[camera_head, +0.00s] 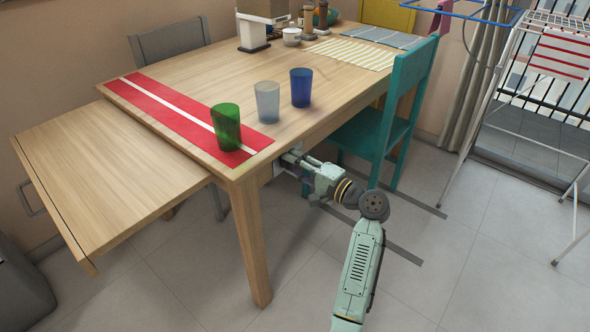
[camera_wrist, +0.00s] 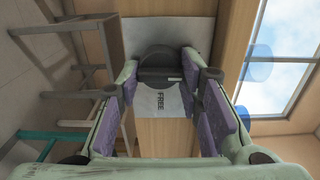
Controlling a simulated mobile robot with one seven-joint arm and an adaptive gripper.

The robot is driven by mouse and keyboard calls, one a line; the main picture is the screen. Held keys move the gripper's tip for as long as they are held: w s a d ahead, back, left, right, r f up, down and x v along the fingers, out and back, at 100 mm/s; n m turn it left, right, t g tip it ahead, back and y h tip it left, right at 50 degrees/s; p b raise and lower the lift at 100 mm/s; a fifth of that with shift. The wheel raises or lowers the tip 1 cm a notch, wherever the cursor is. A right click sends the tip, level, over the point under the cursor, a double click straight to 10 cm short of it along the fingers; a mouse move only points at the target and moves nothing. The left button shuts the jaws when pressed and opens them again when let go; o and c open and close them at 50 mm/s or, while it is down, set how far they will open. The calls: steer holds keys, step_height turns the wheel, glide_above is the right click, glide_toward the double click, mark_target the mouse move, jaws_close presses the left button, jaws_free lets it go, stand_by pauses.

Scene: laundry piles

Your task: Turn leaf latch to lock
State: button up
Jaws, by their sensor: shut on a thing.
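The leaf latch's dark rounded knob (camera_wrist: 160,62) sits on a pale plate under the table edge. The word FREE shows on a light label (camera_wrist: 162,101) beside the knob in the wrist view. My gripper (camera_wrist: 165,88) has its purple-padded fingers on either side of the knob and is shut on it. In the head view my gripper (camera_head: 287,160) reaches in under the table's near right edge, and the latch is mostly hidden there. The table leaf (camera_head: 90,165) is extended at the left, a little below the tabletop (camera_head: 190,70).
A green cup (camera_head: 226,128), a clear cup (camera_head: 267,102) and a blue cup (camera_head: 301,87) stand near the table edge above my gripper. A table leg (camera_head: 250,240) is left of my arm. A teal chair (camera_head: 375,135) stands close on the right. Floor is free in front.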

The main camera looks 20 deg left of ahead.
stand_by(0.4)
steer(key=o, duration=1.2)
steer(key=shift+c, duration=0.2)
steer(key=v, duration=1.2)
